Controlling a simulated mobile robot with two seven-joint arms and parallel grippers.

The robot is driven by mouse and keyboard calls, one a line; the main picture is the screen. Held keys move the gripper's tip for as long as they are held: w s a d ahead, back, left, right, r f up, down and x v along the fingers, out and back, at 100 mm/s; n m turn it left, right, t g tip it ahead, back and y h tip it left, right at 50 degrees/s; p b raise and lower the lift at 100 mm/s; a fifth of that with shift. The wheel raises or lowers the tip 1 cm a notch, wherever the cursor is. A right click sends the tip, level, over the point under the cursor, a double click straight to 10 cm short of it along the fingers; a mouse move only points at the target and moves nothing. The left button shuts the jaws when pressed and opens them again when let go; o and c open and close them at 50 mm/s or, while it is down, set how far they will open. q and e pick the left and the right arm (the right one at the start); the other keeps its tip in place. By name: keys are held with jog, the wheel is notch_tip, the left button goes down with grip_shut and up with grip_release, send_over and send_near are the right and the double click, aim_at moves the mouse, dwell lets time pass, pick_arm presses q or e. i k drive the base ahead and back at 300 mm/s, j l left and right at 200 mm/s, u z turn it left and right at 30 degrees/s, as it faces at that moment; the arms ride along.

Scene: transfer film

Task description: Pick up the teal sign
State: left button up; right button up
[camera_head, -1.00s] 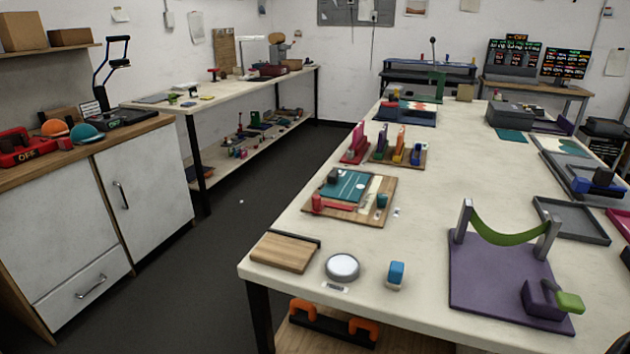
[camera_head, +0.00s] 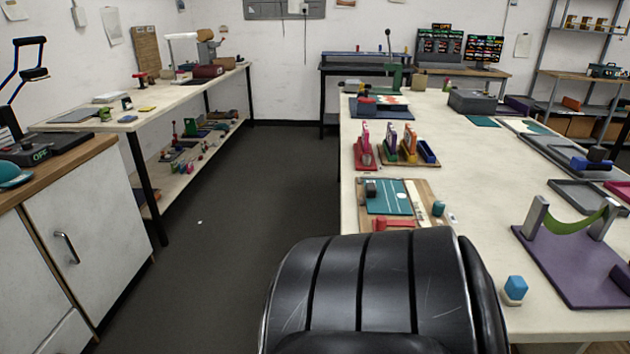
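A teal panel with white markings (camera_head: 390,197) lies on a wooden board on the long pale table, right of centre. I cannot tell for certain whether it is the teal sign. A plain teal sheet (camera_head: 482,121) lies further back on the same table, in front of a grey box. Neither of my grippers is in view.
A large black ribbed shape (camera_head: 385,290), like a padded chair back, fills the bottom middle and hides the table's near corner. The long table (camera_head: 470,180) holds a purple base (camera_head: 565,262) and several stands. Dark open floor (camera_head: 240,210) lies between the table and the left cabinet.

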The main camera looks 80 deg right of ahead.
aim_at(383, 197)
jog(key=i+l+z, duration=0.1)
jog(key=i+z, duration=0.5)
jog(key=z, duration=0.15)
jog(key=i+z, duration=0.4)
jog(key=i+j+z, duration=0.2)
jog(key=z, duration=0.2)
jog(key=i+z, duration=0.15)
jog(key=z, duration=0.3)
jog(key=i+z, duration=0.15)
jog(key=z, duration=0.25)
jog(key=i+z, duration=0.2)
jog(key=z, duration=0.25)
jog(key=i+j+z, duration=0.1)
jog(key=z, duration=0.35)
